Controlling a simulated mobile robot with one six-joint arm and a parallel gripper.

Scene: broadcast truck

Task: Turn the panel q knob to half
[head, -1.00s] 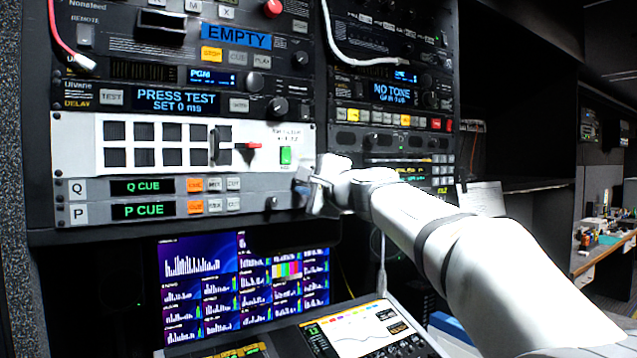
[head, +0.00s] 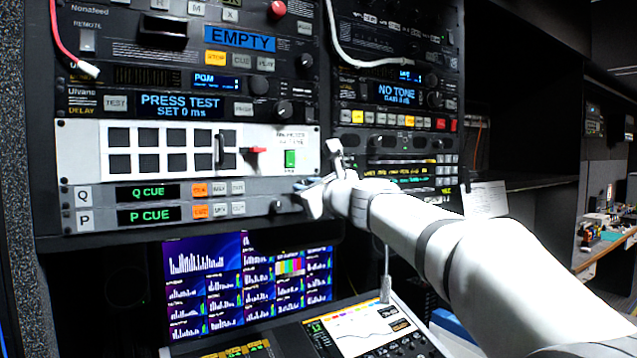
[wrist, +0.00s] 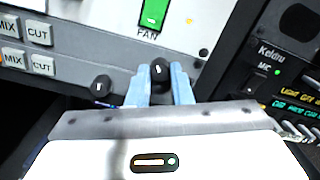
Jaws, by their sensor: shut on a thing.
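The Q panel (head: 82,196) is a thin grey strip with a green "Q CUE" display (head: 147,193), above the like P panel (head: 82,219). In the wrist view the Q knob (wrist: 158,70) is small and black, with a short white mark on its face pointing nearly up in the picture. My gripper (wrist: 159,88) has its two light blue fingers shut on the knob, one on each side. In the head view my gripper (head: 303,187) is at the right end of the Q panel and hides the knob.
The black P knob (head: 277,207) sits just lower left of the held knob and also shows in the wrist view (wrist: 100,88). A green FAN switch (head: 290,159) is just above. Monitors (head: 205,285) and a sloped console (head: 365,325) lie below.

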